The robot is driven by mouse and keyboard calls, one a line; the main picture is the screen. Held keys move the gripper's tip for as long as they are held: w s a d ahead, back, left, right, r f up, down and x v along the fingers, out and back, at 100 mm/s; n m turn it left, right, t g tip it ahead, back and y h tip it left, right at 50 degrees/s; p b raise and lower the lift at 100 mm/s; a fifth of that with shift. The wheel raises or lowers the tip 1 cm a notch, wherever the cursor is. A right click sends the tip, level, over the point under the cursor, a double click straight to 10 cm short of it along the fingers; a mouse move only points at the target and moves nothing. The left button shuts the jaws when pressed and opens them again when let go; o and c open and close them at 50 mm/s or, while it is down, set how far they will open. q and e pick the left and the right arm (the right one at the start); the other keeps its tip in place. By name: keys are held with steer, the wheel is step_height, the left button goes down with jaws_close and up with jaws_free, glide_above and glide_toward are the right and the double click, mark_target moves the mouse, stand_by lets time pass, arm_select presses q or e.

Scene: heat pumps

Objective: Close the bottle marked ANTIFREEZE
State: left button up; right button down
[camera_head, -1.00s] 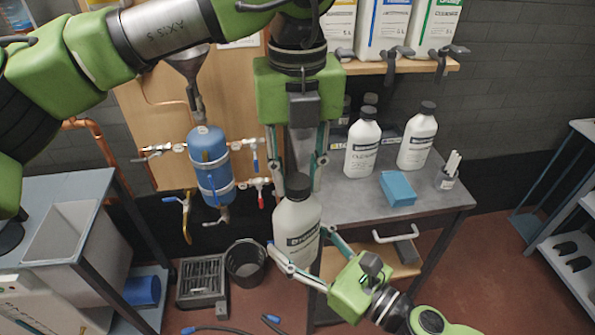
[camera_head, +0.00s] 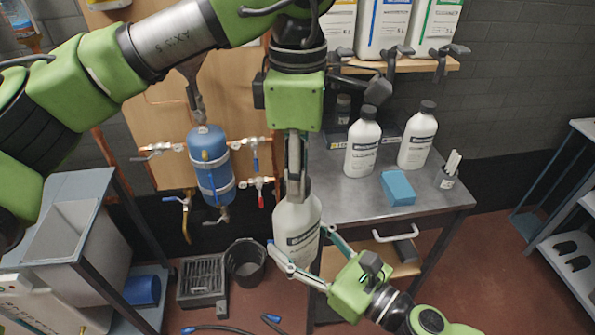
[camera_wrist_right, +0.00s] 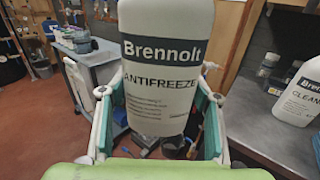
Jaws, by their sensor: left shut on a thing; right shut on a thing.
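A white bottle (camera_head: 297,238) with a dark label band is held upright in front of the bench. In the right wrist view the bottle (camera_wrist_right: 165,85) reads "Brennolt ANTIFREEZE". My right gripper (camera_head: 297,258) is shut around its body, one finger on each side. My left gripper (camera_head: 297,192) points straight down at the bottle's top, seen edge-on, and is shut on the cap. The cap is mostly hidden behind the left fingers. The bottle's top lies outside the right wrist view.
Two white bottles (camera_head: 362,143) (camera_head: 417,136), a blue block (camera_head: 398,188) and a cup (camera_head: 446,178) stand on the grey bench (camera_head: 345,200). A blue tank (camera_head: 209,168) with valves is on the board to the left. A black bin (camera_head: 245,262) stands on the floor.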

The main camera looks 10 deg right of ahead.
arm_select(q)
steer(key=m, duration=0.6)
steer(key=shift+m, duration=0.3)
steer(key=o, duration=1.2)
steer(key=shift+o, duration=0.2)
steer(key=shift+r, duration=0.15)
steer(key=shift+r, duration=2.1)
steer(key=shift+c, duration=0.4)
